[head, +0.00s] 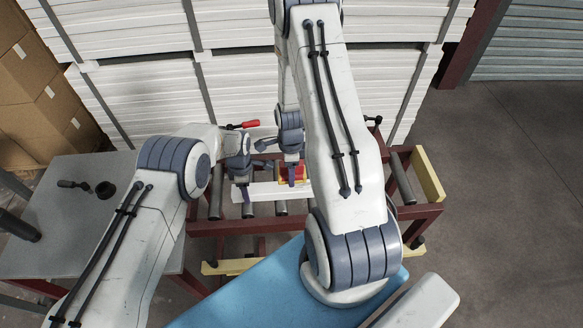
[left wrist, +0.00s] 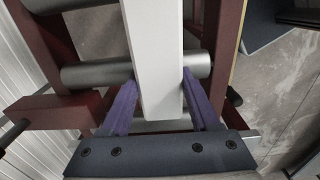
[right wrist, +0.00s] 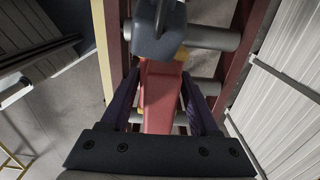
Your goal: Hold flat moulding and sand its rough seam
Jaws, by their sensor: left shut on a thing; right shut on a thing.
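The white flat moulding (head: 266,191) lies across the grey rollers of a red-framed stand, and it also shows in the left wrist view (left wrist: 158,45). My left gripper (head: 245,196) is shut on its left end, with purple fingers on both sides (left wrist: 158,82). My right gripper (head: 291,168) is shut on a red and yellow sanding block (head: 293,175). The block's red body shows between the fingers in the right wrist view (right wrist: 160,98). In the head view the block is at the moulding's back edge; I cannot tell whether they touch. The rough seam cannot be made out.
The red roller stand (head: 420,211) has bare rollers on both sides. A red-handled tool (head: 243,125) is at its back left. A grey table (head: 110,230) at the left holds a dark tool (head: 73,184) and a small black cup (head: 105,189). Stacked white boards (head: 140,95) stand behind.

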